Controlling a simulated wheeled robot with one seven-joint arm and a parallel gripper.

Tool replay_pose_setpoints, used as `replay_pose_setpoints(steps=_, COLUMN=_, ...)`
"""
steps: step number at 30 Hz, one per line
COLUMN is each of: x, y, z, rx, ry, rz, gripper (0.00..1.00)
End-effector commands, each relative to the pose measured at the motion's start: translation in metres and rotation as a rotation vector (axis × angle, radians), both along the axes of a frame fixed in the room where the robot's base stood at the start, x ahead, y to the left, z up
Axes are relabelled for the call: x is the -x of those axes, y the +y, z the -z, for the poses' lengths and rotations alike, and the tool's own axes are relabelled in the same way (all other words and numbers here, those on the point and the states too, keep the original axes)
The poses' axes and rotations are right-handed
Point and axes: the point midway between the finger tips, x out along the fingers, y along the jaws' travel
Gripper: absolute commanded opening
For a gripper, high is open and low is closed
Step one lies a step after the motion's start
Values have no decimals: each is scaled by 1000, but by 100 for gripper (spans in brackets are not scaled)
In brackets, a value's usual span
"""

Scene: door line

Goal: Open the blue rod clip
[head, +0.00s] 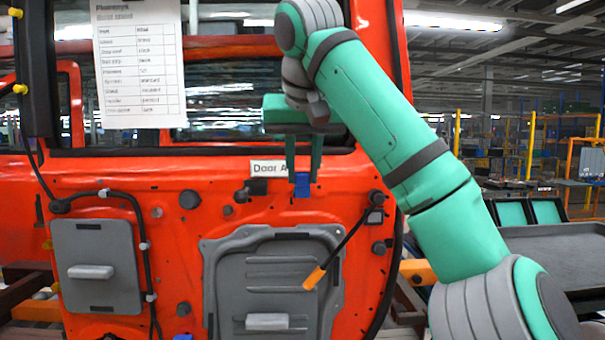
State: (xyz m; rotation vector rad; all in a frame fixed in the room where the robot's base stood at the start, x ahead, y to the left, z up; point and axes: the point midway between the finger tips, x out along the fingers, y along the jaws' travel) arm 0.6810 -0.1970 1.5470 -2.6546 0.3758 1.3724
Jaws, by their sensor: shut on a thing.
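The blue rod clip (302,190) is a small blue block on the orange-red door panel (160,172), just below the "Door A" label (265,168). My gripper (303,179) points down, and its two dark green fingers are shut on the clip, one on each side. The fingers hide part of the clip, and I cannot tell whether its latch is open. A black rod with an orange end (315,277) slants across the panel, below and right of the clip, apart from my fingers.
A paper sheet (140,62) hangs over the window at upper left. A cable (135,205) runs down the door's left side. Two grey covers (95,245) (225,262) and several dark knobs stand out from the panel. A grey tray table (550,255) is at right.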

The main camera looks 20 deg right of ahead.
Motion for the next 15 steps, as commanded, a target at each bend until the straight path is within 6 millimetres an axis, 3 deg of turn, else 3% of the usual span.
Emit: replay_pose_setpoints(steps=15, x=-5, y=0, z=-3, rx=-17, ry=59, rz=-1, gripper=1)
